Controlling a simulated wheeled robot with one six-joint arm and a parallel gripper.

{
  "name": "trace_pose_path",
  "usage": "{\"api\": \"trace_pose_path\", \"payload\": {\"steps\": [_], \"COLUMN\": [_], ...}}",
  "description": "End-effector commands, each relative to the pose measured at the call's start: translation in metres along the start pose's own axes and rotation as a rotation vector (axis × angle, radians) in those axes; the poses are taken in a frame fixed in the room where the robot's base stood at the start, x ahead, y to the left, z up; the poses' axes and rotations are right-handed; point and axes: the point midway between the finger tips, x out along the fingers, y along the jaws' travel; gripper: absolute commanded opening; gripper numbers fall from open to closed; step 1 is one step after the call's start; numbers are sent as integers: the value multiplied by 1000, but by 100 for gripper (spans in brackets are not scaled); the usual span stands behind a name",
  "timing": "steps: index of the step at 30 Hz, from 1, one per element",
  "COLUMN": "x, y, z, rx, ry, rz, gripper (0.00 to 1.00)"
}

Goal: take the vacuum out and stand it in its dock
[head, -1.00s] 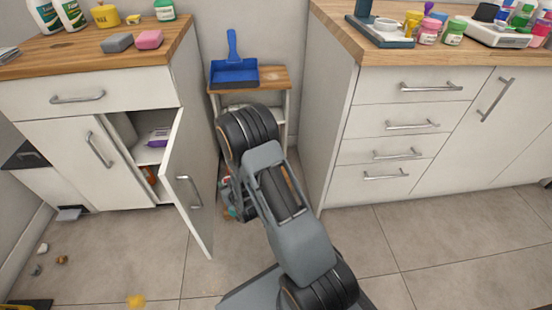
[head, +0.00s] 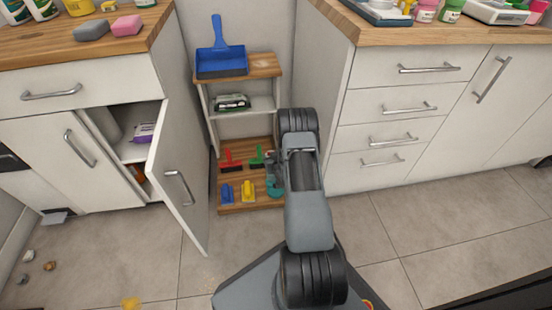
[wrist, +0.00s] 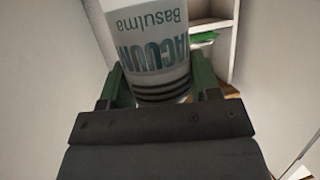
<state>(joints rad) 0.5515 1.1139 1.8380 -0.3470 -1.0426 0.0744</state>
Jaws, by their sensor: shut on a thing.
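The vacuum (wrist: 150,38) is a white cylinder with teal lettering and dark ribbed rings at its near end. It fills the upper middle of the wrist view. My gripper (wrist: 158,84) is shut on it, with one green finger on each side. In the head view my arm hides most of the gripper and the vacuum; only a bit of teal shows beside the arm, in front of the small shelf unit (head: 210,118). I cannot pick out the dock for certain.
The shelf unit holds a blue dustpan (head: 220,62) on top, a black and white item (head: 231,102) in the middle and several small coloured tools below. An open cabinet door (head: 181,165) juts out to its left. A drawer counter (head: 390,115) stands close on the right.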

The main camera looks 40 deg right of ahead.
Motion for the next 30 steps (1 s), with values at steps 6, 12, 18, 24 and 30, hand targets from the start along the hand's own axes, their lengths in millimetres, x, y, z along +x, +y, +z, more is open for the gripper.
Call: {"api": "trace_pose_path", "payload": {"steps": [6,12,18,24,30], "x": [3,6,11,17,22], "y": [19,21,21,20,20], "z": [6,13,27,44,57], "rx": [2,2,2,2,2], "ry": [3,3,3,3,3], "rz": [16,18,18,18,18], "gripper": [0,0,0,0,0]}}
